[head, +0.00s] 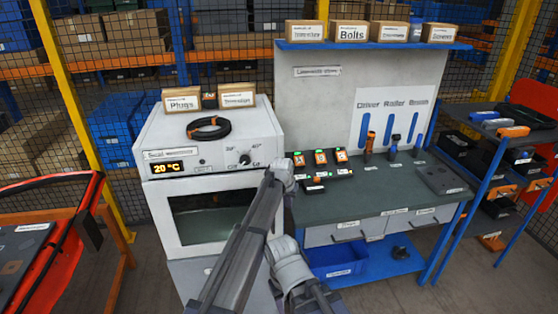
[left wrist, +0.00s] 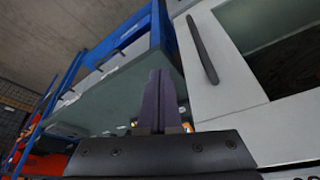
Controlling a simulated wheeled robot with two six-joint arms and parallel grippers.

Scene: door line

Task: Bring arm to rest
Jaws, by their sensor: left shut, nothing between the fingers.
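My left gripper (left wrist: 160,98) is shut and empty, its dark fingers pressed together in the left wrist view. In the head view my left arm crosses in front of the right side of a white oven (head: 160,215), and the fingertips are hard to make out there. The oven door looks closed, with a dark window (head: 195,220). The left wrist view shows the dark door handle (left wrist: 202,48) to the right of the fingers and apart from them. The oven display reads 20 °C. My right gripper is not in view.
A workbench (head: 400,200) with tools and drawers stands right of the oven, a blue bin (head: 345,270) below it. A black cable coil (head: 208,128) and boxes lie on the oven. A red-edged cart (head: 30,260) is at left, a blue shelf rack (head: 470,210) at right.

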